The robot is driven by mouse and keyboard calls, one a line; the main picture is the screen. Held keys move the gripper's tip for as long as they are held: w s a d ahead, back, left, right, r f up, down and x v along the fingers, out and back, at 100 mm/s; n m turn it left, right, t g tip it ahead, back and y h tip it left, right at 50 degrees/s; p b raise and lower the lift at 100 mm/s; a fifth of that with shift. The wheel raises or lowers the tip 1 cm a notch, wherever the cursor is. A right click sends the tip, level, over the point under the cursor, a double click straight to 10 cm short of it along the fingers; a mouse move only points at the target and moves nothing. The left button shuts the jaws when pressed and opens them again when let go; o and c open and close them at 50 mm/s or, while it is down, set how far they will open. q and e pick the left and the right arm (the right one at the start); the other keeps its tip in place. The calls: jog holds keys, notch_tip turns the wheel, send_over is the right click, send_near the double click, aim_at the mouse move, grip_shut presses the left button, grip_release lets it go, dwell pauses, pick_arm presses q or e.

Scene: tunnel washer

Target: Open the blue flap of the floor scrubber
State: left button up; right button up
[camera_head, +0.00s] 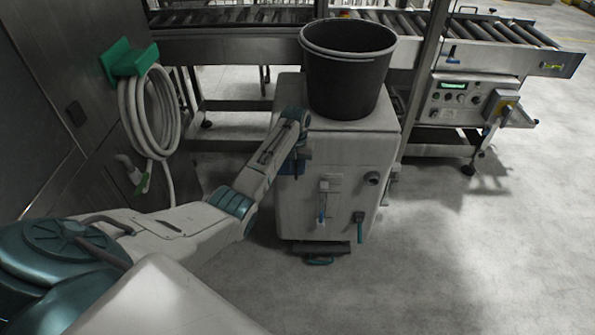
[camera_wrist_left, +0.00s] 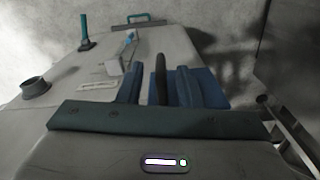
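The white floor scrubber (camera_head: 338,190) stands ahead with its front face towards me. Its blue flap (camera_head: 288,169) is on the left part of that face, partly behind my left gripper. In the left wrist view, the blue flap (camera_wrist_left: 212,90) lies flat against the face and looks shut. A dark upright bar, seemingly its handle (camera_wrist_left: 160,78), stands out from it. My left gripper (camera_head: 298,158) is at the flap. In the left wrist view, the fingers of the left gripper (camera_wrist_left: 158,88) are apart, one on each side of the bar, with visible gaps. My right gripper is not in view.
A black bucket (camera_head: 347,75) stands on top of the scrubber. A coiled hose (camera_head: 148,115) hangs on a green holder on the left wall. A roller conveyor (camera_head: 240,25) runs behind, with a control box (camera_head: 460,98) at right. The floor to the right is clear.

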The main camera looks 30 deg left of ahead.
aim_at(296, 177)
pick_arm(q)
notch_tip(296, 177, down, 3)
jog(key=shift+f, duration=0.15)
grip_shut()
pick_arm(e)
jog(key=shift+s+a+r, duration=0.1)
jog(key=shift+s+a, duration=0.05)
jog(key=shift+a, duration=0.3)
pick_arm(q)
jog(key=shift+s+a, duration=0.1)
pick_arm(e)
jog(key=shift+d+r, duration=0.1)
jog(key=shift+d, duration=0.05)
